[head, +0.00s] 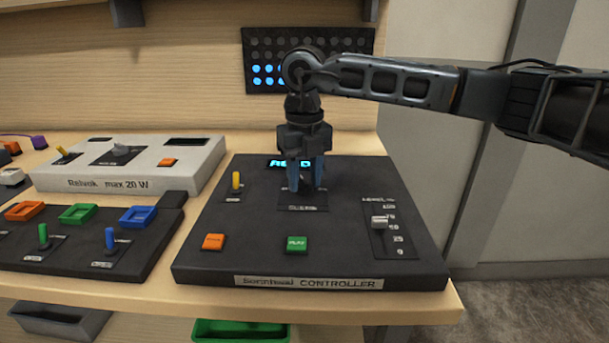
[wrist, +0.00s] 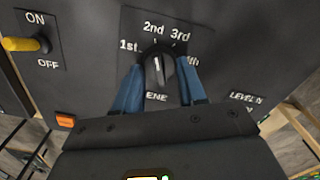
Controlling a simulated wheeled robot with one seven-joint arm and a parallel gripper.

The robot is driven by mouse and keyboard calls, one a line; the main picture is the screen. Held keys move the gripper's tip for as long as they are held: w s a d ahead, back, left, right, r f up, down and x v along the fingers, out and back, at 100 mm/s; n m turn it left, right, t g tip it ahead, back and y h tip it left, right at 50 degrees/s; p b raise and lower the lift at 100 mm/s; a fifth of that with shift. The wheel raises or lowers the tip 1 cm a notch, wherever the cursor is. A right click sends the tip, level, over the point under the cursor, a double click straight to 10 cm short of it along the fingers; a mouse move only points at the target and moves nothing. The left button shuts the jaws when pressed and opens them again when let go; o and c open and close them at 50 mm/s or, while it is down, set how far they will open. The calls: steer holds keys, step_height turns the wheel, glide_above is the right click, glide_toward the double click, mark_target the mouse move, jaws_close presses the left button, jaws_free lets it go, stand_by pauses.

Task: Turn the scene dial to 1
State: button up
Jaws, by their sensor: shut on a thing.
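The scene dial (wrist: 158,68) is a black knob with a white pointer mark on the dark controller (head: 330,262). Labels 1st, 2nd, 3rd and a partly covered 4th surround it. The white mark points upward in the wrist view, roughly toward 2nd. My gripper (head: 307,186) points down over the dial in the head view and hides it there. In the wrist view its blue fingers (wrist: 157,88) are shut on both sides of the knob.
On the controller are a yellow toggle (head: 236,181), orange button (head: 213,242), green RUN button (head: 296,244) and level slider (head: 380,222). A partly hidden LED panel (head: 310,45) shows blue lights. Other consoles (head: 130,165) stand left.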

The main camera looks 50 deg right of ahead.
steer(key=shift+d+f+n+b, duration=0.1)
steer(key=shift+f+n+b, duration=0.05)
steer(key=shift+n+b, duration=2)
steer(key=shift+n, duration=0.05)
steer(key=n+b, duration=0.3)
steer(key=n, duration=0.2)
steer(key=shift+d, duration=0.1)
steer(key=shift+r+n, duration=0.2)
steer(key=shift+n, duration=0.2)
steer(key=o, duration=1)
step_height(320, 180, up, 8)
steer(key=shift+f, duration=0.1)
